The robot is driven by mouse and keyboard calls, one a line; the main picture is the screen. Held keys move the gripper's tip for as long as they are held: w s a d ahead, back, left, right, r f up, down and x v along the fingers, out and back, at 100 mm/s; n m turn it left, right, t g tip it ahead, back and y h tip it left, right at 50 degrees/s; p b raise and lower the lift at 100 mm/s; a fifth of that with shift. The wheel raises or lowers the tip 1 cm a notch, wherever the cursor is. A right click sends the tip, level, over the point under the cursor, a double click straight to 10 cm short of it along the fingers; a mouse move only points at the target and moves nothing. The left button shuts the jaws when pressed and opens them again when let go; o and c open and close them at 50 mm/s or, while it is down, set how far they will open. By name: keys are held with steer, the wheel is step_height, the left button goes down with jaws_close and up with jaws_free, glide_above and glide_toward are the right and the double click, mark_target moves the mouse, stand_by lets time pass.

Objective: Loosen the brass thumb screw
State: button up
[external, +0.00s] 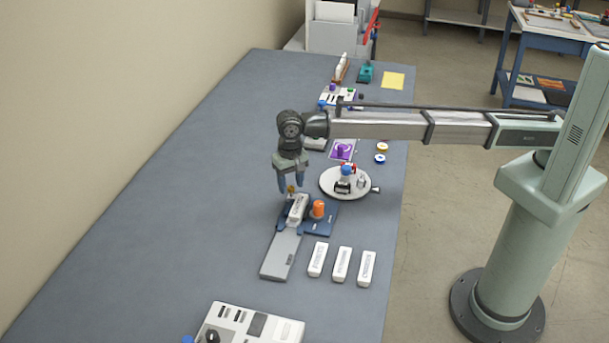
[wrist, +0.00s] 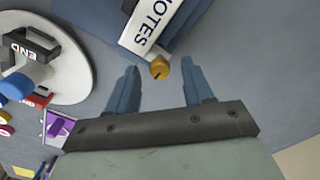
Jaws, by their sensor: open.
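The brass thumb screw (wrist: 160,68) is a small ribbed yellow knob at the end of the white block labelled "NOTES" (wrist: 150,27), on the blue fixture. In the external view the screw (external: 291,189) shows just below my gripper (external: 292,184). The block (external: 298,208) lies in the fixture (external: 320,222) there. In the wrist view my gripper (wrist: 163,85) has its two blue fingers wide apart. The screw appears between and a little beyond the fingertips. My gripper is open and holds nothing; I cannot tell whether a finger touches the screw.
An orange knob (external: 318,208) stands on the fixture close to the right. A round white turntable (external: 333,189) with a blue-topped part is behind it. Three white labelled blocks (external: 342,264) lie in front, right of a grey plate (external: 281,256). The table's left side is clear.

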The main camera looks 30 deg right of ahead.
steer(key=shift+f, duration=0.1)
steer(key=shift+c, duration=0.5)
jaws_close()
